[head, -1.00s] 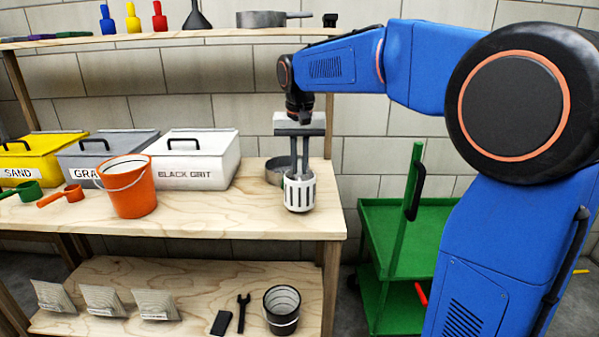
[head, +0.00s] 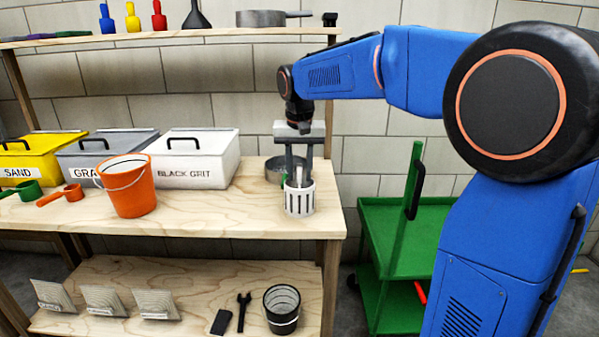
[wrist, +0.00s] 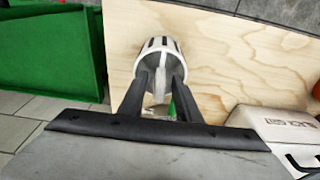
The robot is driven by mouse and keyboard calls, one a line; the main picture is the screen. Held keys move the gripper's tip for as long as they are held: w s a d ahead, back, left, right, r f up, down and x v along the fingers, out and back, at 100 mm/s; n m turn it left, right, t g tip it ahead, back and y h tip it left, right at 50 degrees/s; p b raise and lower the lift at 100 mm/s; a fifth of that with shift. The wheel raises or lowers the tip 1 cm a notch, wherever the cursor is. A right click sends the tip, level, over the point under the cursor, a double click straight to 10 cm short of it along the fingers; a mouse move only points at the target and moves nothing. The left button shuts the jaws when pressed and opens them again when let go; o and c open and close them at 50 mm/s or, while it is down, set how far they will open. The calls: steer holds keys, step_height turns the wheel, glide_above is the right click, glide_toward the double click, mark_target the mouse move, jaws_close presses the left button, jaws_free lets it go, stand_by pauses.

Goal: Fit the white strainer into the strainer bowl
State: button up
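The white slotted strainer (head: 299,199) stands upright at the right end of the bench top, near its front edge. In the wrist view the strainer (wrist: 158,45) has a pale upright bar (wrist: 160,84) in its middle. My gripper (head: 298,181) points down into its top. The fingers (wrist: 162,82) are on either side of the bar, with gaps showing, so it looks open. A grey round bowl or pan (head: 276,168) sits behind, partly hidden by the fingers; I cannot tell if it is the strainer bowl. The strainer's slotted side shows outside any bowl.
An orange bucket (head: 133,199) and a white BLACK GRIT bin (head: 195,165) stand left on the bench. A green item (wrist: 172,108) shows between the fingers. A dark pail (head: 282,322) is on the lower shelf. A green cart (head: 385,220) stands right. Bare bench lies left of the strainer.

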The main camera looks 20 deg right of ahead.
mark_target(300, 185)
step_height(300, 185, up, 12)
steer(key=s, duration=0.1)
steer(key=shift+s+a, duration=0.25)
steer(key=shift+s, duration=0.15)
